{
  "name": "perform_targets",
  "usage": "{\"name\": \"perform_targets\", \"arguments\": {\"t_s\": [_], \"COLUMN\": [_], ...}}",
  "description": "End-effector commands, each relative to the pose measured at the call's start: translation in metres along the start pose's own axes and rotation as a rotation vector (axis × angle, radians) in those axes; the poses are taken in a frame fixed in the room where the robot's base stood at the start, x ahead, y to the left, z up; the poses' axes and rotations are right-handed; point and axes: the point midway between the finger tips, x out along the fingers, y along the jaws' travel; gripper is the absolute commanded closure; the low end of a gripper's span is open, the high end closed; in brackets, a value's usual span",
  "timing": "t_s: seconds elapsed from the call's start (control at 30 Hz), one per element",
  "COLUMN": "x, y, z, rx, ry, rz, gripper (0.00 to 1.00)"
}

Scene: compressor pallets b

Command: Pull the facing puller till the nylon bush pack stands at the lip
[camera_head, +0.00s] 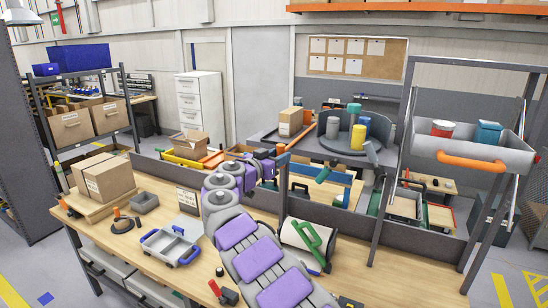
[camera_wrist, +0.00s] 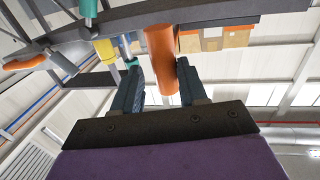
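An orange bar-shaped handle (camera_head: 301,137), which looks like the facing puller, lies beside a tan carton (camera_head: 290,121) on the grey raised shelf. The carton may be the nylon bush pack; its label is unreadable. My gripper (camera_head: 281,154) is at the near end of this orange bar. In the wrist view the orange bar (camera_wrist: 162,60) passes between the two dark blue fingers of my gripper (camera_wrist: 157,75). The fingers are apart, with a gap on the left side; contact on the right cannot be told. Tan cartons (camera_wrist: 225,38) show to the right of the bar.
A grey turntable (camera_head: 345,142) with yellow, teal and grey cylinders stands right of the bar. A grey tray (camera_head: 470,150) with an orange handle hangs at the right. The wooden bench (camera_head: 150,232) holds boxes, a blue-handled caddy (camera_head: 172,246) and a green-handled case (camera_head: 305,243).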

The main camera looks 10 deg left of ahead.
Motion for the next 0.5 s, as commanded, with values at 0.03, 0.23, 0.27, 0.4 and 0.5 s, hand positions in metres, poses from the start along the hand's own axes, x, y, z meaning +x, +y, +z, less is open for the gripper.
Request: {"name": "perform_targets", "arguments": {"t_s": [0.03,0.23,0.27,0.4,0.5], "x": [0.0023,-0.0016,-0.0017,-0.0004,0.0006], "y": [0.0038,0.0005,0.0007,0.0023,0.0032], "z": [-0.0021,-0.0037,-0.0038,-0.0042,-0.0045], "rx": [0.002,0.001,0.001,0.002,0.003], "ry": [0.003,0.007,0.007,0.007,0.007], "rz": [0.012,0.015,0.014,0.013,0.013], "gripper": [0.76,0.95,0.98,1.0,1.0]}}
